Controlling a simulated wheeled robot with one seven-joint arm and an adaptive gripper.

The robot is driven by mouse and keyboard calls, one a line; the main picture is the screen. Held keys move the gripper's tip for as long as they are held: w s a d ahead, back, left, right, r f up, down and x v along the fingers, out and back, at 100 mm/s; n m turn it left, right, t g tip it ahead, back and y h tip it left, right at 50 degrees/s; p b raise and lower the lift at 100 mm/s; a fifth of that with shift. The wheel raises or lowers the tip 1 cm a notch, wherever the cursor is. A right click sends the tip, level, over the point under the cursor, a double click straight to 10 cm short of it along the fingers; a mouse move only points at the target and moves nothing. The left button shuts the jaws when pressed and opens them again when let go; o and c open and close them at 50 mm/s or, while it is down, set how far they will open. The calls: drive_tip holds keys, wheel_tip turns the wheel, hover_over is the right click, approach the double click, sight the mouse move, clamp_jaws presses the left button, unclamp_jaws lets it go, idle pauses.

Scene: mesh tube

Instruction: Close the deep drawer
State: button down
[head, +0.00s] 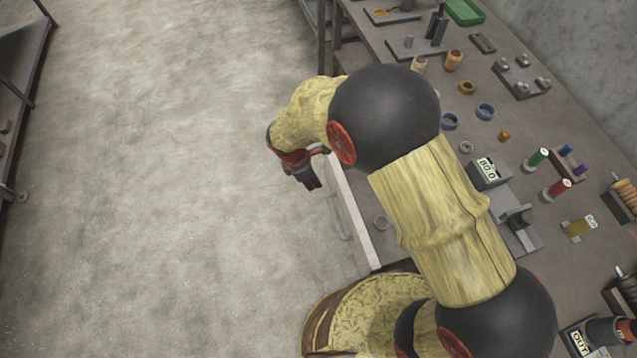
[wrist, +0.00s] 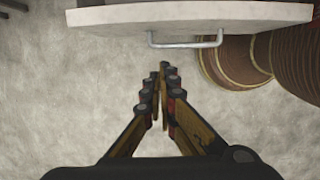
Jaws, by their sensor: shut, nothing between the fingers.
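The drawer (head: 352,210) shows in the head view as a pale front panel to the left of the bench, with a thin handle on its outer face. In the wrist view, the drawer front (wrist: 110,16) crosses the top, and its grey bar handle (wrist: 185,44) hangs toward my gripper. My gripper (head: 313,184) is on the floor side of the panel, near its far end. In the wrist view, my gripper (wrist: 160,75) is shut and empty, with the fingertips apart from the handle. My arm hides part of the drawer and bench edge, so how far it stands out is unclear.
The bench (head: 410,20) runs along the right with spools, rings and small fixtures on it. The floor (head: 170,180) to the left is clear. A dark rack (head: 20,90) stands at the far left.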

drive_tip(key=w+d+f+b, duration=0.1)
drive_tip(key=d+f+b, duration=0.2)
drive_tip(key=d+f, duration=0.2)
drive_tip(key=shift+w+b+x, duration=0.2)
drive_tip(key=shift+b+x, duration=0.1)
drive_tip(key=shift+x, duration=1.1)
drive_tip(key=shift+d, duration=0.1)
drive_tip(key=w+d+p, duration=0.3)
drive_tip(key=d, duration=0.8)
drive_tip(key=w+d+p, duration=0.3)
drive_tip(key=d+p, duration=0.1)
drive_tip(key=d, duration=0.8)
drive_tip(key=shift+w, duration=0.35)
drive_tip(key=shift+d, duration=0.1)
